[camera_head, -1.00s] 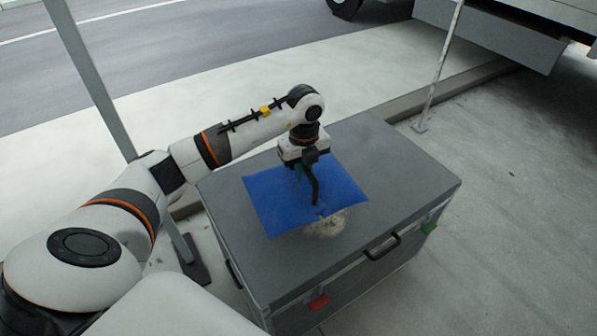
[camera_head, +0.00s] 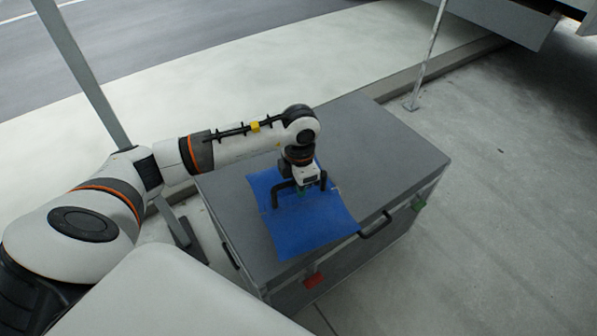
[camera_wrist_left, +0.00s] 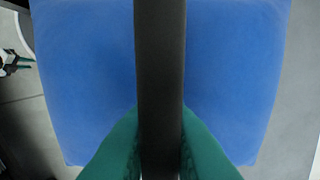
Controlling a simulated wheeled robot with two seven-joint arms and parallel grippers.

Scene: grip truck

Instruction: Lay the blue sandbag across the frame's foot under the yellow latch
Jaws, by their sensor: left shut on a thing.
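The blue sandbag (camera_head: 309,225) is over the grey case's top in the head view, turned at an angle, with a near corner close to the case's front edge. I cannot tell how far it is above the lid. My left gripper (camera_head: 303,190) is above it, shut on its dark handle. In the left wrist view the green fingers (camera_wrist_left: 160,150) close on the dark handle strip (camera_wrist_left: 160,70), with the blue bag (camera_wrist_left: 85,75) spread on both sides. A frame post (camera_head: 85,75) has a dark foot (camera_head: 188,240) left of the case. No yellow latch shows. My right gripper is out of view.
The grey case (camera_head: 385,150) has a black handle (camera_head: 377,225), a red latch (camera_head: 313,281) and a green latch (camera_head: 419,203). A thin pole (camera_head: 430,55) stands behind it on a small foot. Pavement at the right is clear.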

